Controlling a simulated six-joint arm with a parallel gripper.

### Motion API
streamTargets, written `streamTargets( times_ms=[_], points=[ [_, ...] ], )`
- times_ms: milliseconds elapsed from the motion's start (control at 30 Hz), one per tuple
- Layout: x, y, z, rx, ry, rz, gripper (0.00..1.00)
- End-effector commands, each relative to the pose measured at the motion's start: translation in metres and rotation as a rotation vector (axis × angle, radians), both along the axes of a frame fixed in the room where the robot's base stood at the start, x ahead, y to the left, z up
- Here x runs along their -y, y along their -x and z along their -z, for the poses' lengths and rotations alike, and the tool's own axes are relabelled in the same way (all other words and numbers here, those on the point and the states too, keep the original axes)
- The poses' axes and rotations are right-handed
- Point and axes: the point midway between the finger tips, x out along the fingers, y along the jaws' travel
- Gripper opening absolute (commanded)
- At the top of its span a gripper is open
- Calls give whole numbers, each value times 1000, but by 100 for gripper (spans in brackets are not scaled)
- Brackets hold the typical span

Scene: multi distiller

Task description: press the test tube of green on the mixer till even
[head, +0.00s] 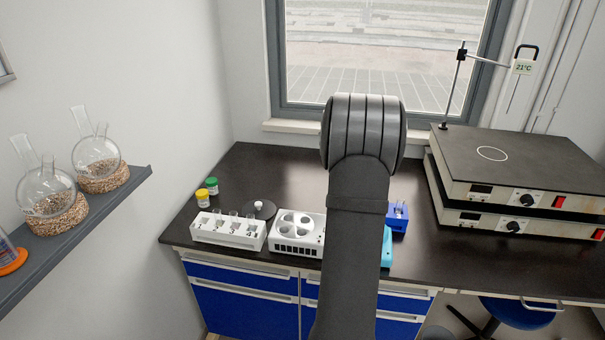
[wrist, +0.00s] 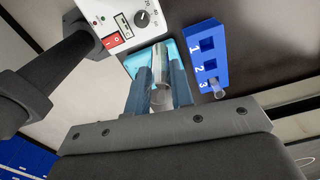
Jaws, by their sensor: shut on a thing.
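My gripper (wrist: 160,92) is shut on a clear test tube (wrist: 161,70) in the wrist view, with a finger on either side of it. The tube looks pale and glassy; I cannot make out any green in it. It shows over a light blue item (wrist: 135,64), and I cannot tell whether they touch. Beside that is a white box with a knob, small display and red switch (wrist: 128,20), perhaps the mixer. In the head view my arm hides the gripper and tube; the light blue item (head: 387,247) peeks out at its right.
A blue rack (wrist: 206,46) numbered 1 to 3 stands close to the right, with a tube (wrist: 217,88) in slot 3. A white tube rack (head: 228,236), a white block with round wells (head: 312,247) and capped jars stand left. Stacked hotplates (head: 510,165) fill the right.

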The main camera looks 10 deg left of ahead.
Motion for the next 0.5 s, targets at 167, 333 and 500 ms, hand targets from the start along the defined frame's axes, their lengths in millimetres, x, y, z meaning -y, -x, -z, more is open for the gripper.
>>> streamTargets(
  times_ms=[167,333,500],
  points=[
    [64,16,-5,1,0,96,0],
    [92,26,-6,1,-1,140,0],
    [98,28,-2,-1,0,149,0]
  ],
)
